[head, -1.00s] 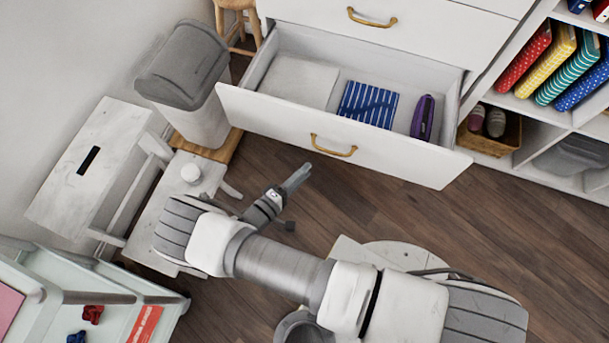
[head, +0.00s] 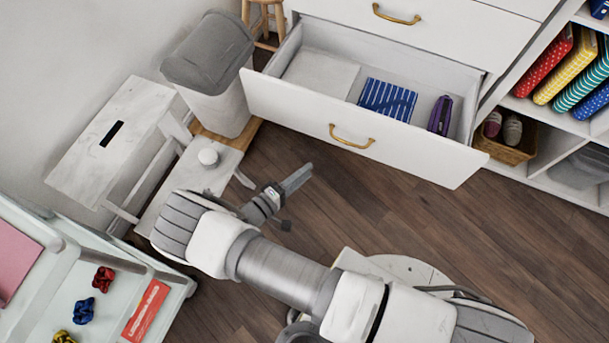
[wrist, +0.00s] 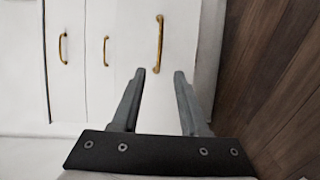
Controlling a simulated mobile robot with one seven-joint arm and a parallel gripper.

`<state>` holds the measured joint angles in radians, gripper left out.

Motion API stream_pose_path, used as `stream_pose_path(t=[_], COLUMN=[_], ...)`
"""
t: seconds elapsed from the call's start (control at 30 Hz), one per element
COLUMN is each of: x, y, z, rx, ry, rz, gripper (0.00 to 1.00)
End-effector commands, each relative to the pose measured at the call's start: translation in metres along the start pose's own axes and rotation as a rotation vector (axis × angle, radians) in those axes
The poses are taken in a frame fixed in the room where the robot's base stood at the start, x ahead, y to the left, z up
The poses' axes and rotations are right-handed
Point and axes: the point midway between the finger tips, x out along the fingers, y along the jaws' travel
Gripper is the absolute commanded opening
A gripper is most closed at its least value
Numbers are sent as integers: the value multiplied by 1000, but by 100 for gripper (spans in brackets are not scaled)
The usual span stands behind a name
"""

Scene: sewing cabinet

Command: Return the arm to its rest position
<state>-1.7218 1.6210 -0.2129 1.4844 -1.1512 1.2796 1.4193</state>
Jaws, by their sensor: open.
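My gripper (head: 290,185) is in the head view at the end of my bent arm, above the floor and in front of the open drawer. In the wrist view its two grey fingers (wrist: 157,73) stand apart with nothing between them. Beyond the fingers is a white cabinet front with brass handles (wrist: 159,45). No object is held. My arm reaches across the lower middle of the head view.
The open drawer (head: 270,107) holds a blue striped cloth (head: 388,99) and a purple case (head: 440,115). A step stool (head: 110,140) and grey bin (head: 210,60) stand left. A cart (head: 50,280) stands lower left. Wooden floor (head: 400,195) lies clear right of my gripper.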

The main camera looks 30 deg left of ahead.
Motion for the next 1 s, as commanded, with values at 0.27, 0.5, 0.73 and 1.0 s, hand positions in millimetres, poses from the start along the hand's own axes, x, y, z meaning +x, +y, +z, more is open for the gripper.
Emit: stream_pose_path(t=[0.27,0.5,0.73,1.0], x=[0,0,0,11], y=[1,1,1,23], z=[-2,-2,-2,-1], rx=[0,0,-1,16], ry=[-3,-2,-2,-86], rz=[0,0,0,-40], gripper=[44,44,44,44])
